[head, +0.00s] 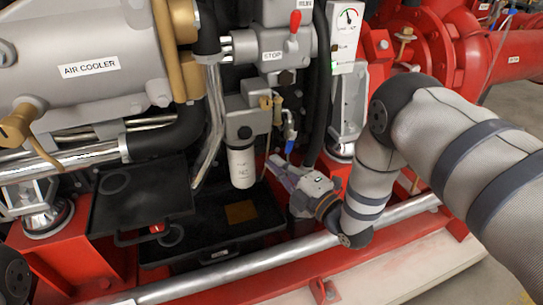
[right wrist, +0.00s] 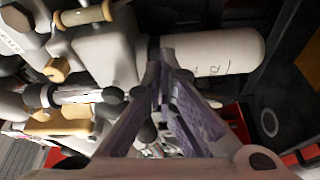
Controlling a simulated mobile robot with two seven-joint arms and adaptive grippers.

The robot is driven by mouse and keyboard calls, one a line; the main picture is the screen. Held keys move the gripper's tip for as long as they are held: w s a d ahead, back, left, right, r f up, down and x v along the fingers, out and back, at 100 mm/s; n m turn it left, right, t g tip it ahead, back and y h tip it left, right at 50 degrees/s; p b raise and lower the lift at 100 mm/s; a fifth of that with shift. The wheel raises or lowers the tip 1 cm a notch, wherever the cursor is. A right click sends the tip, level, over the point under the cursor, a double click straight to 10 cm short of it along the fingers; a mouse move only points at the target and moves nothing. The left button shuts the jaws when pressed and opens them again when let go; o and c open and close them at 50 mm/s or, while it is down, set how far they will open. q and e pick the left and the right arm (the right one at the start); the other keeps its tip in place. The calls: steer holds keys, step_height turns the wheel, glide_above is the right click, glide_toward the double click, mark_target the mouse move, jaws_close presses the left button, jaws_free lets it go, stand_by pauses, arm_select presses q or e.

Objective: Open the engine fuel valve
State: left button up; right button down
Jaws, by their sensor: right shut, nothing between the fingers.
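A small valve with a blue lever (head: 290,131) is in the middle of the head view, right of the white filter canister (head: 241,166). Its lever points roughly down. I take it for the engine fuel valve, though no label on it is readable. My right gripper (head: 276,166) is just below the lever, its fingers pointing up and left towards the canister. In the right wrist view its fingers (right wrist: 163,68) meet at the tips with nothing between them, near the canister (right wrist: 215,52). I cannot make out the blue lever there. My left gripper is not in view.
A brass fitting (head: 272,103) and a dark hose (head: 319,90) crowd the valve. A black box (head: 210,258) lies below the canister. A silver pipe (head: 240,268) crosses in front. A red lever (head: 294,28) marked STOP and a gauge panel (head: 346,40) are above.

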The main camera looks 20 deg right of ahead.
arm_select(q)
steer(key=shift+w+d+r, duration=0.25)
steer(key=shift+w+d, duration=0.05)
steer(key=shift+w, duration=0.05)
arm_select(e)
steer(key=v, duration=0.6)
steer(key=shift+d+f, duration=0.25)
steer(key=shift+d, duration=0.05)
steer(key=shift+w, duration=0.1)
